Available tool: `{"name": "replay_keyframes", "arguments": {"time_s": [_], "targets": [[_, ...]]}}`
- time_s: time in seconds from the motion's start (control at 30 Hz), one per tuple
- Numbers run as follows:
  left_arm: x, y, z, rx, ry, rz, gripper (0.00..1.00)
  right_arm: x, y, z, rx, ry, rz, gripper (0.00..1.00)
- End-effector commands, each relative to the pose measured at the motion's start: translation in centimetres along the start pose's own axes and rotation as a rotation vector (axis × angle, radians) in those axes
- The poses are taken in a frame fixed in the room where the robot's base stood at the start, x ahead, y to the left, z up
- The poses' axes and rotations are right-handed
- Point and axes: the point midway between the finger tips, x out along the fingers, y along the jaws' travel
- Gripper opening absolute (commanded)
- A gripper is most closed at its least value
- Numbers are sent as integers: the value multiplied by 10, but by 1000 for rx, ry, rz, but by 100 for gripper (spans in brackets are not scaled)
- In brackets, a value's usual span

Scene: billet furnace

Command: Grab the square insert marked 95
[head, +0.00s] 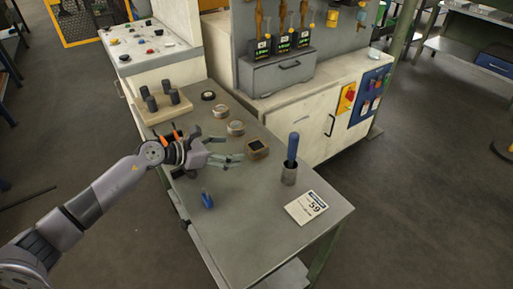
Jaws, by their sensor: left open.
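A small square block with a brown rim and a dark square top (257,149) lies on the grey workbench (260,218). It is the only square insert I make out, and its marking is too small to read. My left gripper (234,149) reaches in from the left with its fingers spread. It is open and empty, with its fingertips just left of the square block and a small gap seeming to remain. Two round brown-rimmed pieces lie behind it, a nearer one (236,128) and a farther one (221,111). My right gripper is not in view.
A white card (306,207), a blue item (207,200), a dark ring (208,96) and a peg board (163,107) share the bench. The front of the bench is mostly clear.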

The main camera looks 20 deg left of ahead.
Motion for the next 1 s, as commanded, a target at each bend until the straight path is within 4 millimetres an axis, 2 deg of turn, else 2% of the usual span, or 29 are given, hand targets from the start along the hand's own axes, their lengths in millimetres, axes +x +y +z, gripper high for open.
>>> {"name": "replay_keyframes", "arguments": {"time_s": [0.03,0.1,0.37,0.67,0.8,1.0], "targets": [[12,0,0,-3,-5,0,75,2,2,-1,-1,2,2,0],[24,0,0,-2,-3,0,75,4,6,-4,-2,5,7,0],[44,1,0,-1,-2,0,75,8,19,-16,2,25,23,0],[86,4,3,-2,-2,0,75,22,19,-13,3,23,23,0],[93,5,4,-1,-1,1,75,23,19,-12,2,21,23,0],[93,5,5,-1,0,1,75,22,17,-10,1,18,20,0]]}}
